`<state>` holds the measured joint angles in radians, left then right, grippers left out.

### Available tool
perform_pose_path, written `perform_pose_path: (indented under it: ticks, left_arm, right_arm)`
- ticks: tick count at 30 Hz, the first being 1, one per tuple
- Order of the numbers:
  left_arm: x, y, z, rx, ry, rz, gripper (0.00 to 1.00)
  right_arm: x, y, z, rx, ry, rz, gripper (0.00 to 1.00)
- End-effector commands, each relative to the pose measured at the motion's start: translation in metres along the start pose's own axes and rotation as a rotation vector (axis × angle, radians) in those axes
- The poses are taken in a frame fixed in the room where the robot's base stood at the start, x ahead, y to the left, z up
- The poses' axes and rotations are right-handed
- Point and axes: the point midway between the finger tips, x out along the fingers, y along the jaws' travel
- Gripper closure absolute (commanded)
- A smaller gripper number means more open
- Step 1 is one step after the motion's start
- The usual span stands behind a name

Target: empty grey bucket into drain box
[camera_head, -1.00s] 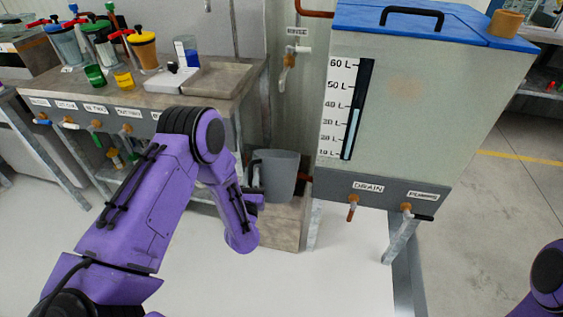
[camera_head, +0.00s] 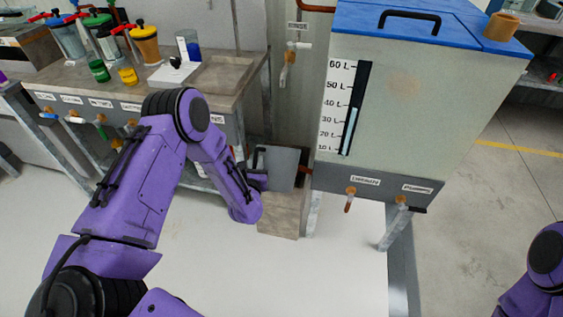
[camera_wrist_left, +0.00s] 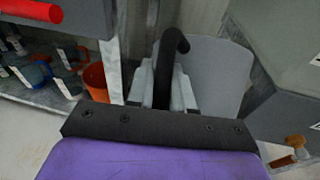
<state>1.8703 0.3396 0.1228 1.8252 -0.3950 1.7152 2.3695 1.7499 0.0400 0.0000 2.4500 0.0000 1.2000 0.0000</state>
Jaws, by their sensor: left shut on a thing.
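The grey bucket (camera_head: 284,168) is by the wall, left of the big tank, and seems tilted. My left gripper (camera_head: 258,176) is at its left side. In the left wrist view my left gripper (camera_wrist_left: 163,92) is shut on the bucket's black handle (camera_wrist_left: 168,62), with the bucket's grey wall (camera_wrist_left: 218,72) just beyond. A tan-grey box (camera_head: 283,216), perhaps the drain box, stands on the floor below the bucket; the bucket hides part of it. I cannot see inside the bucket or tell whether it touches the box. My right gripper is out of view.
The big tank (camera_head: 420,110) with a blue lid and level scale stands close on the right, its taps (camera_head: 350,198) low in front. A bench (camera_head: 140,90) with bottles and a sink is on the left. An orange container (camera_wrist_left: 95,82) shows in the left wrist view.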

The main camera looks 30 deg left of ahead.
Motion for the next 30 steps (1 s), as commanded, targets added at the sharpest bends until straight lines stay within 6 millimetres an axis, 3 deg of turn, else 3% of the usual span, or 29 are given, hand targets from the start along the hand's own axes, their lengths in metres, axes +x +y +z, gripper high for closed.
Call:
perform_pose_path:
  ticks: [30]
  left_arm:
    - [0.013,0.0,-0.003,0.011,0.135,-0.004,1.0]
  right_arm:
    - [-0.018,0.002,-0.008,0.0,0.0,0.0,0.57]
